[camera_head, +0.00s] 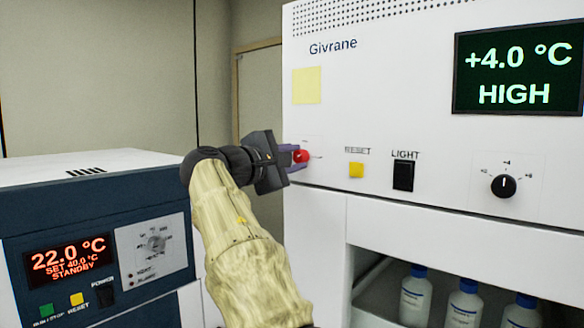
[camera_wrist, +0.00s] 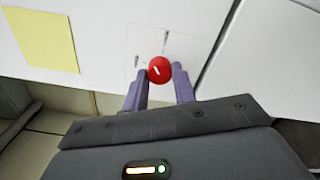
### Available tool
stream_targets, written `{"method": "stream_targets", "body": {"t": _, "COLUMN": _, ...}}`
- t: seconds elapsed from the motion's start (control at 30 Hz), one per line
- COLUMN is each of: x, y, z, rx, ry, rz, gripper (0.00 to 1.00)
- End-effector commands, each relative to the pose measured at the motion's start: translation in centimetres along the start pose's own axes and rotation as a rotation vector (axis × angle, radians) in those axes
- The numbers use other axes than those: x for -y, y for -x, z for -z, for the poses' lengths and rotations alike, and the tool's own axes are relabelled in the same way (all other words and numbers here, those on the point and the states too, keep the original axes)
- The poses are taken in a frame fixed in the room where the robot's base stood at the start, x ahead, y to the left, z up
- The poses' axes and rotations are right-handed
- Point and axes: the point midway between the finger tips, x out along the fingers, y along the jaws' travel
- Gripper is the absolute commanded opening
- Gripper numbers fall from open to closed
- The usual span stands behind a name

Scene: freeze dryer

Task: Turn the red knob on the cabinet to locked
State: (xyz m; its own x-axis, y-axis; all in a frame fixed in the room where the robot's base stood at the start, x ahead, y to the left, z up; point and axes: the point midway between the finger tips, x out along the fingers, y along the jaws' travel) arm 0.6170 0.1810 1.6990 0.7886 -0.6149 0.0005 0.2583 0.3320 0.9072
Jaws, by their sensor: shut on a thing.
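The red knob (camera_head: 301,156) is on the white front of the Givrane cabinet (camera_head: 380,60), near its left edge. In the wrist view the red knob (camera_wrist: 160,69) is round with a short white pointer line, which lies slanted. Small label marks sit around it, too small to read. My gripper (camera_head: 290,158) reaches the knob from the left in the head view. In the wrist view the two purple fingers of my gripper (camera_wrist: 160,82) stand on either side of the knob, shut on it. The fingertips partly cover the knob in the head view.
Right of the knob are a yellow reset button (camera_head: 356,170), a black light switch (camera_head: 403,176) and a black dial (camera_head: 503,186). The cabinet's display (camera_head: 520,68) reads +4.0 °C HIGH. Several bottles stand in the opening below. A blue-and-white machine (camera_head: 100,230) stands at left.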

Motion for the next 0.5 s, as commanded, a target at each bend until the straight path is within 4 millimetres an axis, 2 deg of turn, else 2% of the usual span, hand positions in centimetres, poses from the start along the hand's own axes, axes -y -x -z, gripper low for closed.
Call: {"method": "stream_targets", "body": {"t": 0.5, "x": 0.05, "y": 0.0, "z": -0.01, "rx": 0.001, "ry": -0.464, "rz": -0.001, "gripper": 0.04}}
